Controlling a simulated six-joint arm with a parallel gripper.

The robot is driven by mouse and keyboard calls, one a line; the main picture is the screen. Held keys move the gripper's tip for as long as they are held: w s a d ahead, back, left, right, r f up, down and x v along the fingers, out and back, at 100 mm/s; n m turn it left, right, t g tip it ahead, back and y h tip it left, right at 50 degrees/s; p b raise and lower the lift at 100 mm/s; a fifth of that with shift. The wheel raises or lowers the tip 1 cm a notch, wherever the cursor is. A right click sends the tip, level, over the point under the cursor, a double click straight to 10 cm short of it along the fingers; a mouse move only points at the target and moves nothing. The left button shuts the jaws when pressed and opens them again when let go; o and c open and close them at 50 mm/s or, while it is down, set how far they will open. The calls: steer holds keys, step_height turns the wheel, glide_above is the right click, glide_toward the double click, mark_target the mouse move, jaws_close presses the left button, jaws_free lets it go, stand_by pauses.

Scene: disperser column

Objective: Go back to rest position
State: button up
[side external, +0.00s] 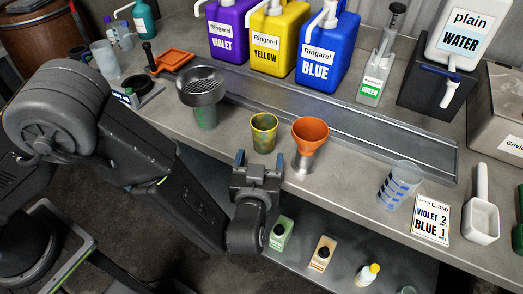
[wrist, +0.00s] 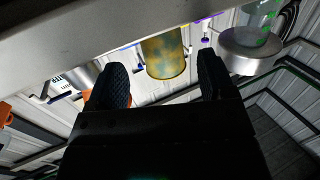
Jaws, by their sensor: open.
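My gripper (side external: 258,160) is open and empty at the front edge of the counter, its two fingers pointing towards the yellow stained cup (side external: 263,133). The cup stands upright on the counter, just beyond the fingertips. In the wrist view my gripper (wrist: 161,80) shows its dark fingers spread, with the stained cup (wrist: 165,55) ahead between them. I see no contact with the cup.
An orange funnel on a metal holder (side external: 309,132) stands right of the cup; a metal strainer (side external: 200,88) stands left. A measuring beaker (side external: 398,185) and a recipe card (side external: 430,220) are further right. Small bottles (side external: 322,252) stand on the lower shelf near my wrist.

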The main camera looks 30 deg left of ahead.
stand_by(0.4)
steer(key=s+d+r+t+h, duration=0.1)
steer(key=d+r+h, duration=0.3)
steer(key=r+h, duration=0.3)
steer(key=s+a+r+m+g+h, duration=0.2)
steer(key=a+r+m+g+h, duration=0.3)
steer(key=a+r, duration=0.8)
steer(key=s+a+f+g+y, duration=0.1)
steer(key=s+a+g+y, duration=0.4)
steer(key=s+a, duration=0.9)
steer(key=shift+s+a+f+n+g, duration=0.3)
steer(key=shift+s+g, duration=0.5)
steer(key=shift+s, duration=0.35)
